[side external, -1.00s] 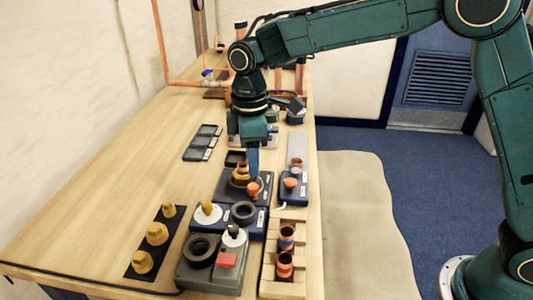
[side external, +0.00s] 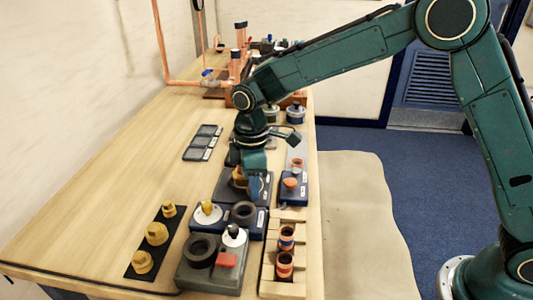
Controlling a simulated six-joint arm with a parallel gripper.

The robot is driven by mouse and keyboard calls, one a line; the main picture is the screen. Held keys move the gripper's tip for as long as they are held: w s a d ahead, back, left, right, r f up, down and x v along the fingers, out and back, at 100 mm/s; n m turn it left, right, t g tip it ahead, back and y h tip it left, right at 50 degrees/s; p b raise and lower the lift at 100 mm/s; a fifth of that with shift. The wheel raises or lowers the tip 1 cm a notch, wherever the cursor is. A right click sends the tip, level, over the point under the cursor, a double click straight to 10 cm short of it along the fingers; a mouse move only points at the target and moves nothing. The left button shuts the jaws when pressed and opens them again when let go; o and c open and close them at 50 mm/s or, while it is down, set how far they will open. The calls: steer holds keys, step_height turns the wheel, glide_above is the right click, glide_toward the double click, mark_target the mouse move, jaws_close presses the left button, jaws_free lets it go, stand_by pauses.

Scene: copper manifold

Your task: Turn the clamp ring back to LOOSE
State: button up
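My gripper (side external: 254,186) points down over a dark grey fixture block (side external: 226,186) in the middle of the bench. A brass-coloured part (side external: 239,178) on that block shows just left of the fingers. The fingers hide the right part of the block, including the spot where a small orange knob would be seen. I cannot make out the clamp ring for certain, nor its marks or any LOOSE label. The fingers are seen edge-on, so whether they are open, shut or touching the part cannot be told.
A blue block with an orange knob (side external: 290,183) stands close on the right. A wooden rack (side external: 270,262) holds copper fittings. Brass plugs (side external: 156,234) stand on the left.

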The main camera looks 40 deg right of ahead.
jaws_close()
